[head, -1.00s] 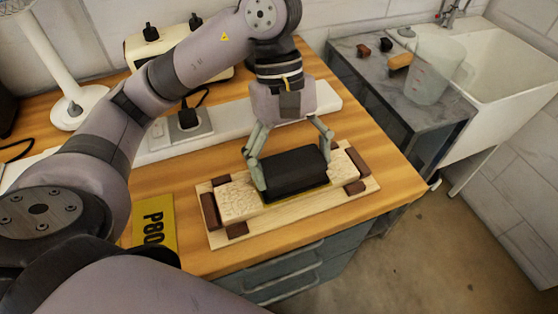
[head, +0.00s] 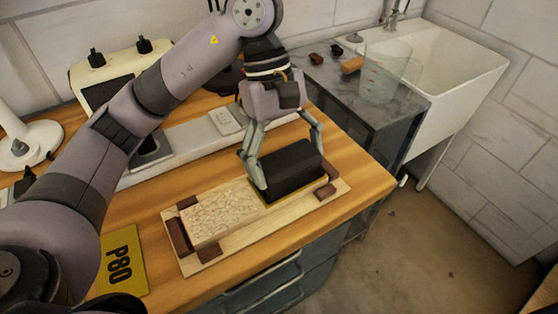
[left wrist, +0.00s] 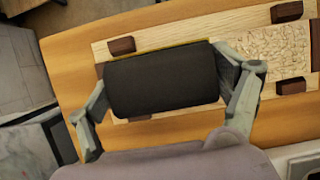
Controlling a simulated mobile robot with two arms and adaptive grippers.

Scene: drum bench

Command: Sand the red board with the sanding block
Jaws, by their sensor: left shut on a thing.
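A black sanding block (head: 290,166) with a thin yellow edge at its underside rests on a pale board (head: 222,211) with a cracked-looking surface; I see no red on its face. The block covers the board's right end in the head view. My left gripper (head: 291,170) is shut on the block, one finger at each end. The left wrist view also shows the block (left wrist: 162,80) between the fingers, with the cracked face (left wrist: 265,45) to its right. Dark red-brown stops (head: 178,236) sit around the board on a light wooden base (head: 272,232). My right gripper is not in view.
A yellow P80 sheet (head: 122,260) lies left of the base. A white power strip (head: 190,140) runs behind it. A lamp (head: 25,145) and a cream box (head: 110,75) stand at the back left. A clear jug (head: 384,72) stands by the sink (head: 450,70).

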